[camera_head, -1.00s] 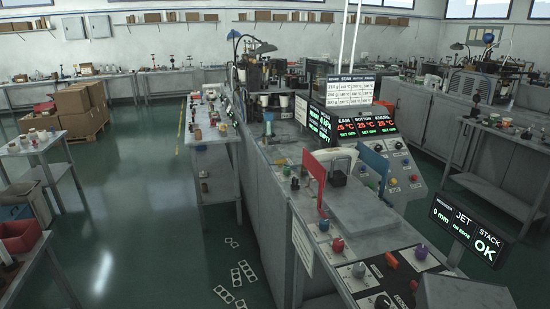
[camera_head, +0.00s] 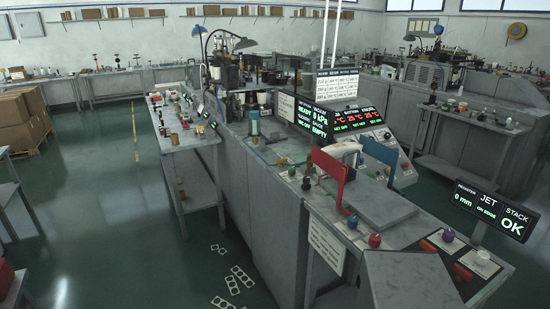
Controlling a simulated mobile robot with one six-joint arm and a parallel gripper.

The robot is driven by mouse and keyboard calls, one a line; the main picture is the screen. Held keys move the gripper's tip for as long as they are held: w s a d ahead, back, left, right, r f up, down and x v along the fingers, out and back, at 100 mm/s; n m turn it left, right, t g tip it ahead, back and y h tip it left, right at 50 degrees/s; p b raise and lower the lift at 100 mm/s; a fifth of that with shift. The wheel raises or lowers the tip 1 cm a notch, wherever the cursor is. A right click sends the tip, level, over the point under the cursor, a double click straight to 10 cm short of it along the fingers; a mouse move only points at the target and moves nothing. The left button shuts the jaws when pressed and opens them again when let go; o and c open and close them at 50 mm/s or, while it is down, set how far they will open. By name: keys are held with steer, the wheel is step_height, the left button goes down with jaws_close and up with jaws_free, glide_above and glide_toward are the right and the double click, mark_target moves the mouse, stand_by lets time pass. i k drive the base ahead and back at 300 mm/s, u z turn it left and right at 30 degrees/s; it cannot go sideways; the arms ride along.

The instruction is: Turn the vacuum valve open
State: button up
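The vacuum valve cannot be told for certain at this size. A small brass-coloured fitting (camera_head: 282,161) sits on the grey machine bench, left of the red upright plate; I cannot tell whether it is the valve or how a handle on it is turned. A vacuum display (camera_head: 313,119) above it shows green text that reads 0 kPa and EMPTY. A teal upright cylinder (camera_head: 254,122) stands behind the fitting. My gripper is not in view.
A red plate (camera_head: 329,176) and a blue plate (camera_head: 378,153) stand upright on the long machine bench (camera_head: 390,207). Several coloured knobs lie toward its near end, by the STACK OK display (camera_head: 496,216). A side table (camera_head: 186,138) stands left. Green floor (camera_head: 110,215) at left is open.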

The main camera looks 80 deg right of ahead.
mark_target(280, 162)
steer(key=u, duration=0.05)
steer(key=i, duration=0.2)
steer(key=u, duration=1.2)
steer(key=k, duration=0.1)
steer(key=z, duration=2.7)
steer(key=i, duration=1.4)
steer(key=z, duration=0.4)
